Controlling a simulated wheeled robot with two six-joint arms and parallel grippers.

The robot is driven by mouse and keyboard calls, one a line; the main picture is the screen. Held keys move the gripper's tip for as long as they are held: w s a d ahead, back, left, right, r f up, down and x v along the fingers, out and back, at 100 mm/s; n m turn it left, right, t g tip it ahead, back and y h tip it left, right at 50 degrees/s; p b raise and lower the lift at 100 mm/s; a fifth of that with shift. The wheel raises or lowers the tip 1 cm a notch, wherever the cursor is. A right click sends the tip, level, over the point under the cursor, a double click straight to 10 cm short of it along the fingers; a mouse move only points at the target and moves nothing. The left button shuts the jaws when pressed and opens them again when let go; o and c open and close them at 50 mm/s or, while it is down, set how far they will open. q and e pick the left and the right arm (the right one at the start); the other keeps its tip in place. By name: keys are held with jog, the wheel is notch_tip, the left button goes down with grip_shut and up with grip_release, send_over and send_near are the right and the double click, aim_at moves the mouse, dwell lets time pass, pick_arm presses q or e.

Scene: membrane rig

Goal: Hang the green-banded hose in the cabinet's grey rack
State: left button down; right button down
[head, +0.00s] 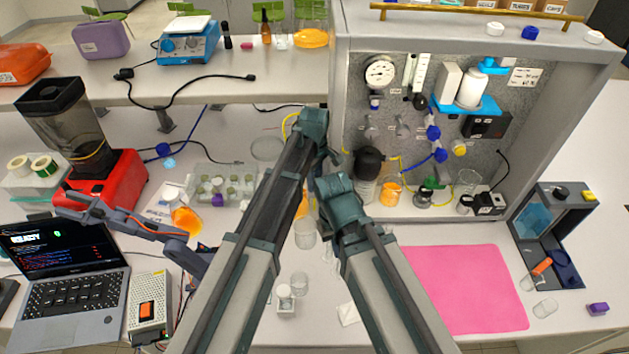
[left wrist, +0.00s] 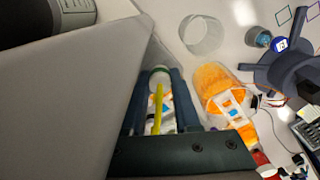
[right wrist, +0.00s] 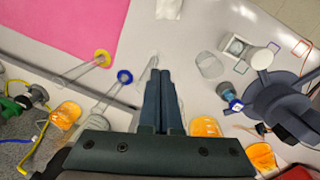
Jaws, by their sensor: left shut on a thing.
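A thin yellow hose (left wrist: 158,108) runs between the fingers of my left gripper (left wrist: 162,105), which is shut on it; a yellow loop (head: 287,125) shows beside that gripper in the head view. A pale greenish ring (left wrist: 159,76) sits near its far end, too small to be sure it is the green band. My left fingers are hidden in the head view, left of the open cabinet (head: 512,120). I cannot clearly pick out its grey rack. My right gripper (right wrist: 160,95) is shut and empty, fingertips together, above the bench in front of the cabinet.
A pink mat (head: 465,290) lies at the front right. Orange-filled beakers (left wrist: 222,90), glassware and a black-capped bottle (head: 368,165) stand close to my grippers.

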pick_arm(q)
jog(key=shift+f, duration=0.15)
dwell(0.5)
jog(key=c, duration=0.6)
grip_release()
jog(key=shift+o, duration=0.2)
notch_tip(320, 180, up, 14)
jog(key=p, duration=1.3)
jog(key=shift+f, duration=0.1)
